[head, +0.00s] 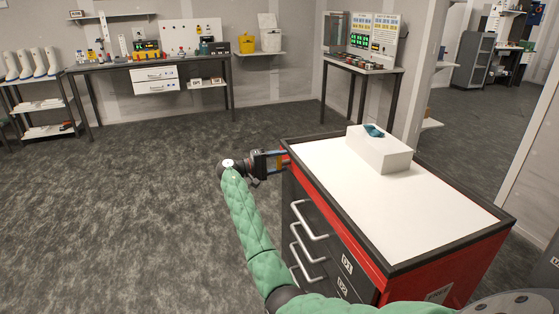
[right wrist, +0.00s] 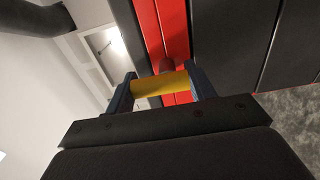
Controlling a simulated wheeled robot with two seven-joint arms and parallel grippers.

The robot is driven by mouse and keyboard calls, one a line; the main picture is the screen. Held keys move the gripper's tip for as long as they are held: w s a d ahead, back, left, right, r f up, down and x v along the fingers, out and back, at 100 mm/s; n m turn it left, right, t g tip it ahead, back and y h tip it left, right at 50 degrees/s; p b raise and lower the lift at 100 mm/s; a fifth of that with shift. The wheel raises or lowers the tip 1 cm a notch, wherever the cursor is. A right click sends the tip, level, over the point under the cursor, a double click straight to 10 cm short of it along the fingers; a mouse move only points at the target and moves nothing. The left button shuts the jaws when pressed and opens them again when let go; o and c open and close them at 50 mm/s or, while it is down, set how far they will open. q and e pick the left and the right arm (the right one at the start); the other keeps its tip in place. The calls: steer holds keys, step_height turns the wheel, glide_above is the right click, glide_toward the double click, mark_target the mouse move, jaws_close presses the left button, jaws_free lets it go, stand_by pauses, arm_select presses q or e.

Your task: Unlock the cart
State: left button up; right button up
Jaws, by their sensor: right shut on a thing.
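The cart (head: 378,262) is red and black with a white top and a stack of drawers with silver handles; all the drawers I see look closed. My right gripper (head: 281,160) reaches to the cart's far left corner, just below the top edge. In the right wrist view, its two dark blue fingers are shut on a yellow bar-like lock piece (right wrist: 158,84), in front of the cart's red side (right wrist: 166,36). A small brownish round part shows just behind the yellow piece. How far the lock is turned I cannot tell. My left gripper is not in view.
A white box (head: 380,155) with a crumpled teal item (head: 373,131) on it stands on the cart top. The grey floor left of the cart is clear. A workbench (head: 110,66) and a small table (head: 362,66) stand along the back.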

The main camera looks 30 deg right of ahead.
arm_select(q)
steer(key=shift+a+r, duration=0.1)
arm_select(e)
steer(key=shift+w+r, duration=0.1)
stand_by(0.3)
steer(key=o, duration=1)
steer(key=shift+a, duration=0.3)
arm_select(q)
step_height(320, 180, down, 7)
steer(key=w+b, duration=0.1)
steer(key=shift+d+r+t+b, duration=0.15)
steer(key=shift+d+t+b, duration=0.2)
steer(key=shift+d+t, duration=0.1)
arm_select(e)
steer(key=shift+v, duration=3.65)
steer(key=shift+w, duration=0.15)
